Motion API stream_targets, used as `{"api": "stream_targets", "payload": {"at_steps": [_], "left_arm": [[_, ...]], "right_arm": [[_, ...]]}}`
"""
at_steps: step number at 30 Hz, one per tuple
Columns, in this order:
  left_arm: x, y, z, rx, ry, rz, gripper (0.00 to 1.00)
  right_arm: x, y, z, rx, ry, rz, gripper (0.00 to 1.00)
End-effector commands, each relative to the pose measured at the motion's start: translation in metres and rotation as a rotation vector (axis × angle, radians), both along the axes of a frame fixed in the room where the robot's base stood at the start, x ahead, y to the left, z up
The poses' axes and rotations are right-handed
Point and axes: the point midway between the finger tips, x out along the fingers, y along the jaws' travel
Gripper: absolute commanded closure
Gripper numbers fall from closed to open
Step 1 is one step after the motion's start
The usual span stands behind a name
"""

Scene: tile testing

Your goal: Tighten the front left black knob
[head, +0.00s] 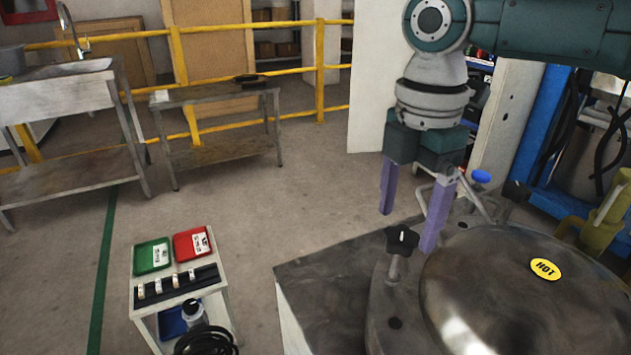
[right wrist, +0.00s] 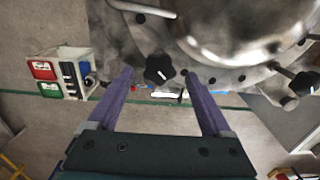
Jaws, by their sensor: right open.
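A black star-shaped knob (head: 401,240) stands upright on a metal post at the near left rim of the round metal vessel (head: 480,290). My right gripper (head: 408,231) points down above it, its two purple fingers open and empty. In the right wrist view the same knob (right wrist: 158,69) shows between the fingertips of the gripper (right wrist: 159,73), with a gap on each side. I cannot tell whether the tips reach down to the knob's height. A second dark knob (head: 516,190) stands at the vessel's far side. My left gripper is not in view.
A yellow "HOT" label (head: 545,269) lies on the vessel's lid. A small white cart (head: 141,297) with green and red trays stands to the left. Metal tables and a yellow railing (head: 250,65) are behind. The floor between is clear.

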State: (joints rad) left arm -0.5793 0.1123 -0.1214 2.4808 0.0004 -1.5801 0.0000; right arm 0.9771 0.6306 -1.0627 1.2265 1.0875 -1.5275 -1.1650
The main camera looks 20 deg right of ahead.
Motion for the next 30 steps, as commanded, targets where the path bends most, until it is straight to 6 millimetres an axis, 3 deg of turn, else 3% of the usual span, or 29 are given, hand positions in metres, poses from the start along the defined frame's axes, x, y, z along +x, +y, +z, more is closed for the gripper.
{"api": "stream_targets", "payload": {"at_steps": [6, 15, 30], "left_arm": [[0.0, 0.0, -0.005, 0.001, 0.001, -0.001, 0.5], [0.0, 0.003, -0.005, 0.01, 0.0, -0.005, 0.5], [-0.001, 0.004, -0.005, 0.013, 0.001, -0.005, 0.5]], "right_arm": [[0.0, 0.0, -0.024, 0.0, 0.0, 0.0, 0.16], [0.0, 0.0, -0.026, 0.0, -0.001, 0.0, 0.16], [0.0, 0.0, -0.025, 0.0, -0.001, 0.0, 0.73]]}}
